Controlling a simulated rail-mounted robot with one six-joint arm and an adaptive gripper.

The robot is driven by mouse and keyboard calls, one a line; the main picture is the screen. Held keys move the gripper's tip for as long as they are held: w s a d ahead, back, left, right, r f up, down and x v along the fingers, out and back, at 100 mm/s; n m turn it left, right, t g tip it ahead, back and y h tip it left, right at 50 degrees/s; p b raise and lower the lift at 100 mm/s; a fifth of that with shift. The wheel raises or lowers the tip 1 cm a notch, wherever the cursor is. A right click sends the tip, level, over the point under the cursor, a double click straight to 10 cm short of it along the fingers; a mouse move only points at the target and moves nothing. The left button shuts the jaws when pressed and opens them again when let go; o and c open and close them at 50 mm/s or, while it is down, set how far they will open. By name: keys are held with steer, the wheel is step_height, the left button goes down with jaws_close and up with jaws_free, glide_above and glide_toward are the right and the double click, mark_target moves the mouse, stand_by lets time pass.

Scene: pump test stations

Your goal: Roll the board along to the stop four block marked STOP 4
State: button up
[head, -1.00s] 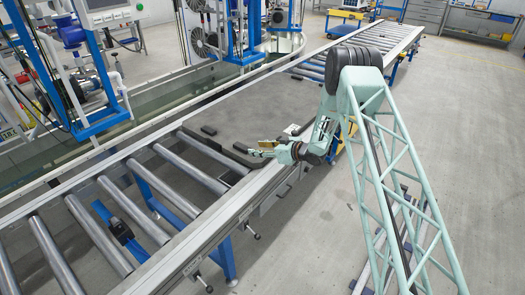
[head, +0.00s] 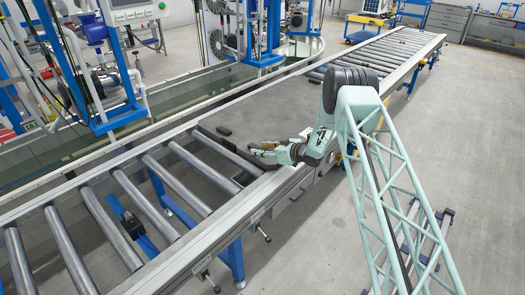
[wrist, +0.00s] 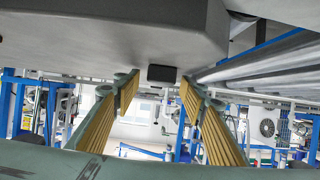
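My gripper (head: 262,149) is at the right end of that bar, by the conveyor's right rail; contact cannot be told. In the wrist view its ribbed yellow fingers (wrist: 158,92) stand apart with nothing gripped between them. A grey surface (wrist: 110,35) fills the top of that view, with a small dark block above the fingertips. I cannot make out a STOP 4 marking.
Bare rollers (head: 135,200) run toward the near left and more rollers (head: 385,55) toward the far right.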

steer(key=shift+c, duration=0.4)
jaws_close()
